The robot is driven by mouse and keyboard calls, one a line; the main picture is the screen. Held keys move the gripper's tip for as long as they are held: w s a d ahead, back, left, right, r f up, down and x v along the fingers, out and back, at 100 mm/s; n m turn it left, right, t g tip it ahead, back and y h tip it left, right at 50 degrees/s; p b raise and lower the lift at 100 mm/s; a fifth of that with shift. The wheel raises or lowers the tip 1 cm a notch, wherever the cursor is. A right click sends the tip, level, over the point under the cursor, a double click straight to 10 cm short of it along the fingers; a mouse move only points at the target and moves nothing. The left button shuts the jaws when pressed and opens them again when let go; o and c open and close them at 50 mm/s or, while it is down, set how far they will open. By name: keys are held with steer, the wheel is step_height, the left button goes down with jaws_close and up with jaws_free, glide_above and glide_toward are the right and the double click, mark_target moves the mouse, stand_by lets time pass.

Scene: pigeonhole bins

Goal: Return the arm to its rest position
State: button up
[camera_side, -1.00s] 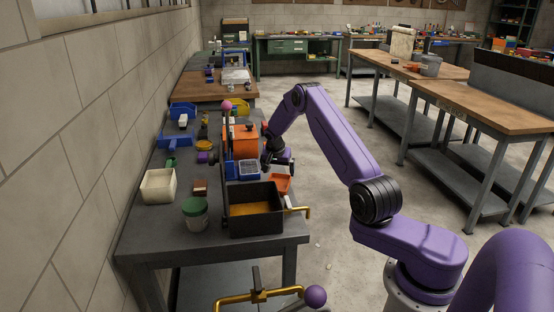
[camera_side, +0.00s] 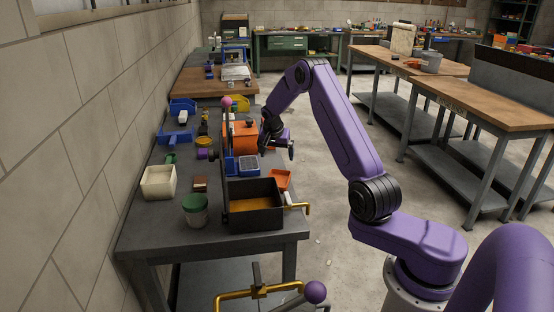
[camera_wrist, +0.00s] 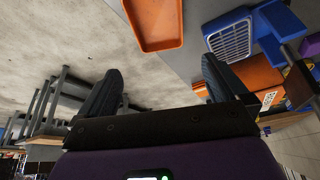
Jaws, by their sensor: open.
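My gripper (camera_side: 268,146) is at the end of my purple arm, above the right edge of the grey workbench (camera_side: 165,225). In the wrist view my gripper (camera_wrist: 160,88) shows two dark fingers spread wide apart with nothing between them. An orange tray (camera_wrist: 155,22) and a blue bin with a white grille (camera_wrist: 230,40) lie ahead of the fingers in that view. In the side view the blue bin (camera_side: 248,164) and the orange tray (camera_side: 281,179) sit on the bench below and near my gripper.
A black box with an orange inside (camera_side: 254,206) stands at the bench's front right, its brass handle (camera_side: 297,206) jutting out. A white bin (camera_side: 158,183) and green-lidded jar (camera_side: 195,210) stand left. An orange box (camera_side: 240,135) is close to my gripper. Open floor (camera_side: 325,205) lies right.

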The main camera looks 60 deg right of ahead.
steer(key=w+a+r+n+t+y, duration=0.1)
steer(key=w+a+r+n+t, duration=0.15)
steer(key=a+r+n, duration=1.3)
steer(key=s+a+n+g+y, duration=0.2)
steer(key=s+a+n+y, duration=0.25)
steer(key=s+a, duration=1.65)
steer(key=s+d+f+n+g, duration=0.1)
steer(key=s+f+n, duration=0.1)
steer(key=s, duration=0.8)
steer(key=s+d+f+n+g, duration=0.1)
steer(key=s+n, duration=0.3)
steer(key=s, duration=0.7)
steer(key=shift+d+f+h, duration=0.35)
steer(key=shift+f+h, duration=0.05)
steer(key=shift+h, duration=0.05)
